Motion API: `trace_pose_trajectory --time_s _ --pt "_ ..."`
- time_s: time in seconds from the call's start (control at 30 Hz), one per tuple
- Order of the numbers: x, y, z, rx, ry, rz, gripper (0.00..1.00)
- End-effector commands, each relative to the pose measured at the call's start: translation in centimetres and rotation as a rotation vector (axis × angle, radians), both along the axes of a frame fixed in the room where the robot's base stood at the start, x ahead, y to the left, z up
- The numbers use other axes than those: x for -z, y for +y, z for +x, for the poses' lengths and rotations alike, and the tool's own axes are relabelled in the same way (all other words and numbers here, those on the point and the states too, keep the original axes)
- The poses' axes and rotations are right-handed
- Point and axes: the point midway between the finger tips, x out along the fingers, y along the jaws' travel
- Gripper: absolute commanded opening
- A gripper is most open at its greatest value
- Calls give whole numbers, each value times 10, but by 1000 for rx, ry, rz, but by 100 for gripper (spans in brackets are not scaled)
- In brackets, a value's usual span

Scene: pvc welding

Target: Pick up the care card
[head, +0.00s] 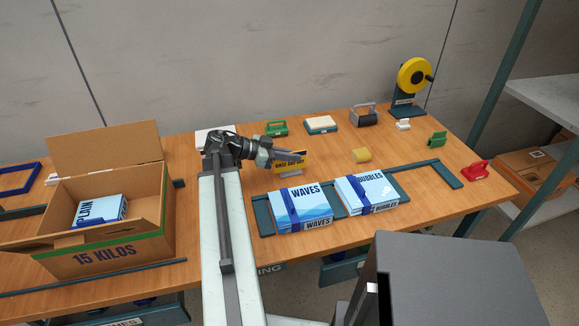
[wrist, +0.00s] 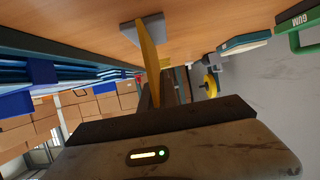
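A yellow card (head: 293,161) with dark lettering stands upright in a small grey base on the table; I cannot read it fully or tell if it is the care card. My gripper (head: 280,155) reaches in from the left and is right beside the card, overlapping it in the head view. In the wrist view the yellow card (wrist: 152,58) shows nearly edge-on in its grey base (wrist: 140,29), straight ahead of the dark gripper body. The fingers are hard to make out, so whether they are apart or touching the card is unclear.
Blue WAVES (head: 301,207) and BUBBLES (head: 368,193) packs lie in front of the card. An open carton (head: 108,222) holding a PLAIN pack is at left. A white sheet (head: 203,137) is partly hidden by my arm.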

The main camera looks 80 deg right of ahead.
Motion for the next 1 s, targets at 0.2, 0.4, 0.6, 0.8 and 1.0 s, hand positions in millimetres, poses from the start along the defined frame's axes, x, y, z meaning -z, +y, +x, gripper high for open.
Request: trace_pose_trajectory --time_s 0.2,0.4,0.6,0.8,1.0 --pt "0 0 0 0 0 0 0" --pt "-9 0 1 -1 0 0 0" --pt "-42 0 1 -1 0 0 0" --pt "-86 0 1 -1 0 0 0" --pt "-103 0 1 -2 0 -1 0"
